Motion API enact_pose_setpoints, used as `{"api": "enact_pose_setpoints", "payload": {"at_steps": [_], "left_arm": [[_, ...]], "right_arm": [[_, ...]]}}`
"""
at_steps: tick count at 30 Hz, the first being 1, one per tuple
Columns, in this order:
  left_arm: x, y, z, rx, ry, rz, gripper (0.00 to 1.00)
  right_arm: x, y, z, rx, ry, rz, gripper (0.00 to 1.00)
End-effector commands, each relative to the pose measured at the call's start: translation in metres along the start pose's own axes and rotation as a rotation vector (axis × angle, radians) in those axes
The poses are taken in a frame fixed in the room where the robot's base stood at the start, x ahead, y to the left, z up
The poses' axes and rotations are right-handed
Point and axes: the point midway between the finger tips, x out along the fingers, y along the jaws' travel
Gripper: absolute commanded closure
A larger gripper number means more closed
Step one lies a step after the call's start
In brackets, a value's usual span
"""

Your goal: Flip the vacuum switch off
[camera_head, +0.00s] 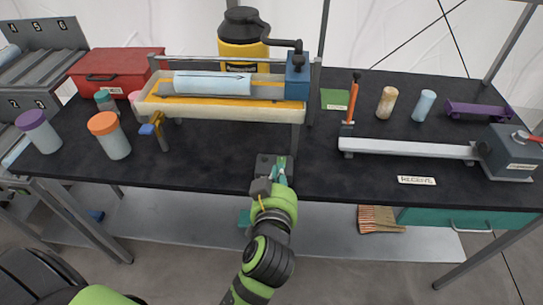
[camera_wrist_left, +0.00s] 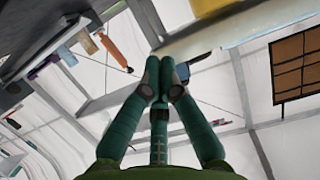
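A yellow canister with a black top (camera_head: 242,48), perhaps the vacuum, stands at the back. My right gripper is not in view.
A cream tray (camera_head: 220,110) with a pale cylinder (camera_head: 212,83) stands behind the gripper. An orange-capped jar (camera_head: 110,136) and a red box (camera_head: 112,68) are to the left. A long pale rail (camera_head: 410,149) lies to the right. The black tabletop (camera_head: 220,160) beside the gripper is clear.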

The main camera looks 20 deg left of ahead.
Motion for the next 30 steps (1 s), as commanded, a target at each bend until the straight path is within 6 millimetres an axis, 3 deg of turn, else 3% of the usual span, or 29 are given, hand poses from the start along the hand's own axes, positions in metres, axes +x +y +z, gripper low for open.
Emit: {"api": "enact_pose_setpoints", "payload": {"at_steps": [11,16,30], "left_arm": [[-0.002,-0.002,-0.005,-0.011,0.009,-0.006,1.00],[0.009,-0.002,-0.007,-0.007,0.012,-0.005,1.00],[0.100,-0.003,-0.010,-0.006,0.011,-0.007,1.00]], "right_arm": [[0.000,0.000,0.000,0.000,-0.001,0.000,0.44],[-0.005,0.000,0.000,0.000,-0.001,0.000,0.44],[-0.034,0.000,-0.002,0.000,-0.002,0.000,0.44]]}}
